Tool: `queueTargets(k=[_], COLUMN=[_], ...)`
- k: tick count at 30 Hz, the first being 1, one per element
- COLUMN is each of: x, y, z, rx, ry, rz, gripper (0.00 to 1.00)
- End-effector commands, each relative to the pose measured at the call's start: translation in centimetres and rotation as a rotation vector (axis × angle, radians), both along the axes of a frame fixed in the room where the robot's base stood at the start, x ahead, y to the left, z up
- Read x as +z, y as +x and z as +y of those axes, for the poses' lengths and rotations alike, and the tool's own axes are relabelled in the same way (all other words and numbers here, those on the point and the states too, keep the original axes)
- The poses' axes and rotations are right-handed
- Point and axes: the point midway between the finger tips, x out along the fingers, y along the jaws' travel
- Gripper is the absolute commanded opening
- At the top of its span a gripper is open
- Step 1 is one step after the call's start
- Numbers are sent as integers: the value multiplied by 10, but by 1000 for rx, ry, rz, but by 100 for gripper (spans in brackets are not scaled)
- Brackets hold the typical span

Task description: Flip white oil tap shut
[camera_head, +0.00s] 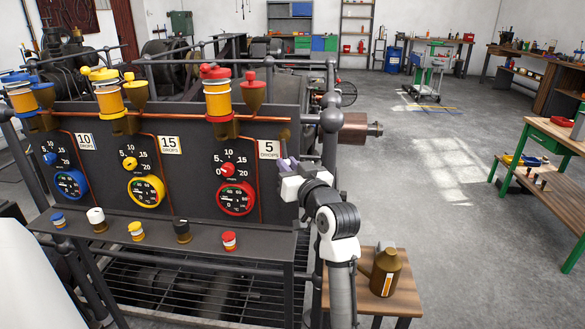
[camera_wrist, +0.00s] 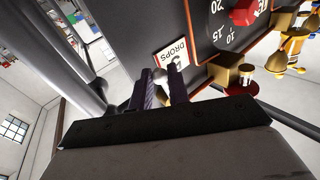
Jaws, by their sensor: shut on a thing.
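My gripper (camera_head: 287,164) is at the right end of the dark panel, just below and right of the "5 drops" sign (camera_head: 268,149). In the wrist view its two dark fingers (camera_wrist: 162,78) point at the panel beside that sign (camera_wrist: 171,54). A small pale piece (camera_wrist: 160,75), which looks like part of the white oil tap, shows between the fingertips, and they are shut on it. The rest of the tap is hidden by the fingers, so its angle cannot be told. In the head view my gripper hides the tap.
Red (camera_head: 216,91), yellow (camera_head: 107,92) and blue (camera_head: 18,93) oilers stand along the panel top. Gauges and dials lie left of my gripper. A dark post (camera_head: 331,120) stands close on the right. An oil can (camera_head: 385,272) is on a small wooden table below.

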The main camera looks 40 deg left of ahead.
Motion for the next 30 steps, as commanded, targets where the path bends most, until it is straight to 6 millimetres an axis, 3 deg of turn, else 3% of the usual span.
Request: queueTargets(k=[6, 14, 15, 19, 30], x=[-2, -1, -1, -1, -3], y=[-5, -5, -5, -5, -6], z=[7, 7, 7, 7, 2], rx=[1, 1, 1, 1, 0], ry=[113, 116, 115, 115, 114], rz=[67, 69, 68, 68, 68], gripper=[0, 0, 21, 38, 39])
